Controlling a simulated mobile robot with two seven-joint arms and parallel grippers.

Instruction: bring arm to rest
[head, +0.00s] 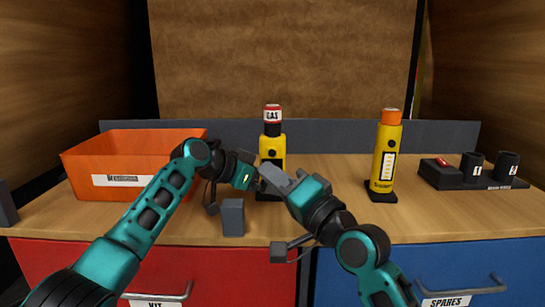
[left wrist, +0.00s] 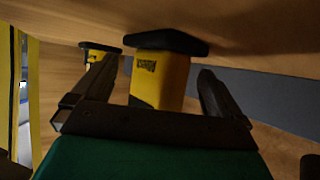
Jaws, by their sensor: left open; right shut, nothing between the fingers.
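The yellow device with a red and white GAS can (head: 272,114) on top stands upright on the counter on a black base. Its yellow body also shows between the fingers in the left wrist view (left wrist: 160,82), where the picture is upside down. My left gripper (head: 252,174) is open at the device's left side; its fingertips are hard to make out in the head view. My right gripper (head: 268,176) is shut and empty, in front of the device's lower body, hiding part of it. Whether it touches the device I cannot tell.
A yellow device with an orange cap (head: 385,155) stands to the right. An orange bin (head: 135,165) is at the left, a small grey block (head: 233,217) near the front edge, a black holder (head: 462,180) with cups at far right. Red (head: 230,270) and blue (head: 450,262) drawers lie below.

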